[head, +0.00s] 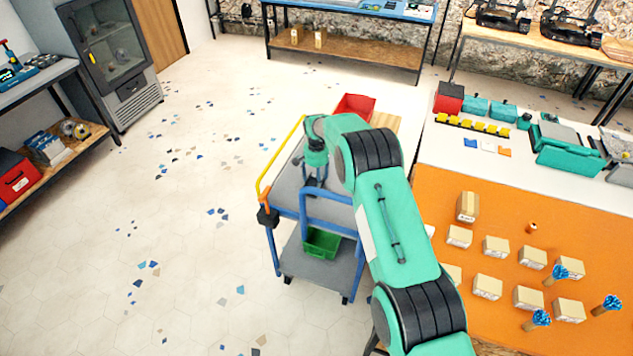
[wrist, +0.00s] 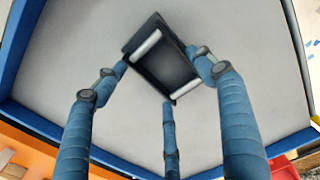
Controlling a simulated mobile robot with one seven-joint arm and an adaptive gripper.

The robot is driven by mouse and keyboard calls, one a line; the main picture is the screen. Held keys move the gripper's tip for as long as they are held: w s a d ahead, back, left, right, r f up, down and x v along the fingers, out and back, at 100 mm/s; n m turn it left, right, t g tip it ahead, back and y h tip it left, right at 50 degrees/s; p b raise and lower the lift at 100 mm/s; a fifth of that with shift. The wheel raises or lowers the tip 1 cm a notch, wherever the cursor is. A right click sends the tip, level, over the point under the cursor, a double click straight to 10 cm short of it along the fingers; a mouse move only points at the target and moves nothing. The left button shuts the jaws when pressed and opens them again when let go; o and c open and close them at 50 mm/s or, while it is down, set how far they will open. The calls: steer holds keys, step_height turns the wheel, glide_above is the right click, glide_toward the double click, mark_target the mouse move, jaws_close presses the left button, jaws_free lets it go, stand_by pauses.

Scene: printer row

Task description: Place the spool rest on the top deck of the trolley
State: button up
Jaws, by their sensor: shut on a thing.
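The spool rest (wrist: 172,68) is a dark rectangular tray with two pale rollers, seen in the wrist view between my three blue fingers. My gripper (wrist: 163,78) is shut on it. In the head view my gripper (head: 316,176) is over the top deck (head: 287,188) of the trolley, partly hidden by my arm. The trolley has a blue frame and a yellow handle. The grey top deck (wrist: 65,90) fills most of the wrist view behind the rest. I cannot tell whether the rest touches the deck.
A green bin (head: 322,243) sits on the trolley's lower deck. A red bin (head: 355,107) is at the trolley's far end. An orange-matted table (head: 500,210) with several boxes stands to the right. The floor at left is clear.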

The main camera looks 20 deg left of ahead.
steer(key=o, duration=2)
steer(key=shift+f, duration=0.2)
steer(key=shift+c, duration=0.2)
step_height(320, 180, up, 12)
steer(key=shift+p, duration=0.35)
steer(key=shift+r, duration=0.15)
